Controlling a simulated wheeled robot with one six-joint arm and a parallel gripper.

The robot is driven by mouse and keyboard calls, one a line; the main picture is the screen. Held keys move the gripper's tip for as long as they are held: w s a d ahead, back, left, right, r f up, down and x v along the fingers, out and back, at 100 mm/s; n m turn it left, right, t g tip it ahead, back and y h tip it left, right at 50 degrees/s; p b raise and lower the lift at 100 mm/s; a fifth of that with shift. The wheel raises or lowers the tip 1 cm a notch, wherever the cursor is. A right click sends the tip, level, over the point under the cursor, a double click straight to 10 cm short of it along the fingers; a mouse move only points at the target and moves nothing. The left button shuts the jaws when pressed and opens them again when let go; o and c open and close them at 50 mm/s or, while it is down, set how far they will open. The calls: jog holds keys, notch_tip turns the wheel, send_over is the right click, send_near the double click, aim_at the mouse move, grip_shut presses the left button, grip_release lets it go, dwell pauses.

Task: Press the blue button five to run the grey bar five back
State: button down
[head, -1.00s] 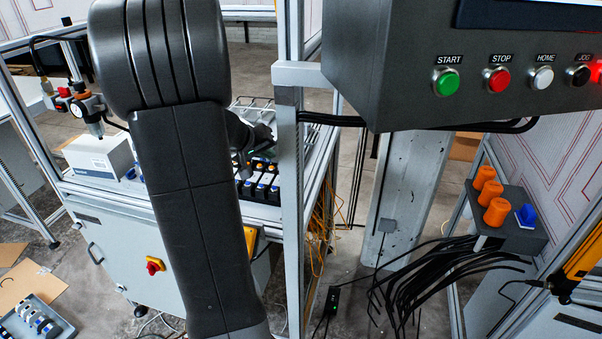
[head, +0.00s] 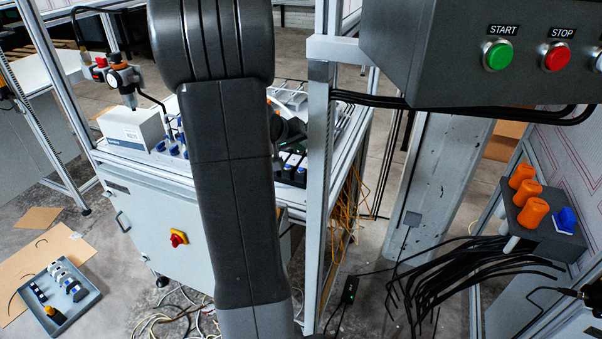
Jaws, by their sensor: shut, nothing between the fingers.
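My arm crosses the middle of the head view and hides part of the workbench. My gripper (head: 292,138) shows only in part at the arm's right edge, shut and empty, above a row of black modules with blue and pale tops (head: 290,172). Its fingertips are hard to make out, and I cannot tell whether it touches anything. Several small blue-topped pieces (head: 174,149) show left of the arm. I cannot tell which blue button is number five. The grey bar cannot be made out for certain; the arm may cover it.
A metal post (head: 320,180) stands close right of my arm. A grey control box with a green START button (head: 498,55) and a red STOP button (head: 556,57) hangs at upper right. A white box (head: 130,130) sits on the bench. A tray (head: 62,298) lies on the floor at left.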

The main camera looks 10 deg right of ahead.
aim_at(299, 173)
notch_tip(299, 173, down, 3)
jog(key=shift+b, duration=0.85)
jog(key=shift+f+b, duration=0.8)
jog(key=shift+b, duration=0.25)
jog(key=shift+f, duration=0.1)
dwell(0.5)
jog(key=shift+f+b, duration=0.35)
jog(key=shift+b, duration=0.45)
jog(key=shift+f+b, duration=0.35)
jog(key=shift+b, duration=0.35)
dwell(0.3)
jog(key=shift+r, duration=0.1)
dwell(0.3)
jog(key=shift+r+p, duration=0.35)
jog(key=shift+r, duration=0.35)
